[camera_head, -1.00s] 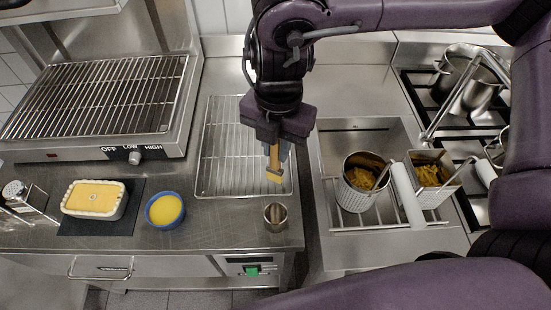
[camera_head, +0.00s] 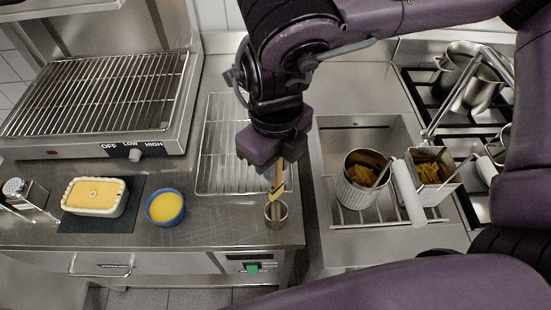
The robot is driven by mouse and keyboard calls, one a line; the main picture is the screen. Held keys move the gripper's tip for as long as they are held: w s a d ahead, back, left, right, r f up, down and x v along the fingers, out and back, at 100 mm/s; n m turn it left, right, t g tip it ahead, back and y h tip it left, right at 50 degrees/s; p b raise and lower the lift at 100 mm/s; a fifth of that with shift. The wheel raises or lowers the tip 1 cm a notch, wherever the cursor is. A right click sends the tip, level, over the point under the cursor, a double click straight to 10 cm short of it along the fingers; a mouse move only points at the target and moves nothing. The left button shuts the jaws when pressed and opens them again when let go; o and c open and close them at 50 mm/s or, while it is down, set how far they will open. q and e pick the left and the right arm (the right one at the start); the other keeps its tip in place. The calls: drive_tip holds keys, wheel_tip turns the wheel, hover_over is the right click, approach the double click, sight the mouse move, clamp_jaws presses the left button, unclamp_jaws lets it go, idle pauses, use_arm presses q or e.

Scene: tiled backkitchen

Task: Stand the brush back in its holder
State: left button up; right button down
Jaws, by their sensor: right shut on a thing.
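My right gripper (camera_head: 277,164) is shut on the brush (camera_head: 278,182), which has a wooden handle and a pale yellow head. It holds the brush hanging down, head lowest. The brush's lower end shows right at the top of the holder (camera_head: 276,215), a small round metal cup near the counter's front right corner. I cannot tell whether the tip is inside the rim or just above and behind it. My left gripper is not in view.
A wire rack (camera_head: 222,150) lies behind the holder. A blue bowl (camera_head: 165,208) of yellow liquid and a pie (camera_head: 95,196) stand to the left. A sink-like well with pasta baskets (camera_head: 362,182) is to the right. A grill (camera_head: 100,100) stands at the back left.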

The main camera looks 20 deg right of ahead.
sight(276, 193)
drive_tip(key=shift+f+b, duration=2.55)
drive_tip(key=shift+f, duration=0.25)
drive_tip(key=shift+f+b, duration=1.75)
drive_tip(key=shift+f, duration=0.75)
drive_tip(key=c, duration=1.3)
unclamp_jaws()
drive_tip(key=shift+o, duration=0.2)
drive_tip(key=shift+r, duration=0.1)
wheel_tip(276, 193, up, 8)
drive_tip(key=shift+f+p, duration=0.15)
drive_tip(key=shift+p, duration=0.15)
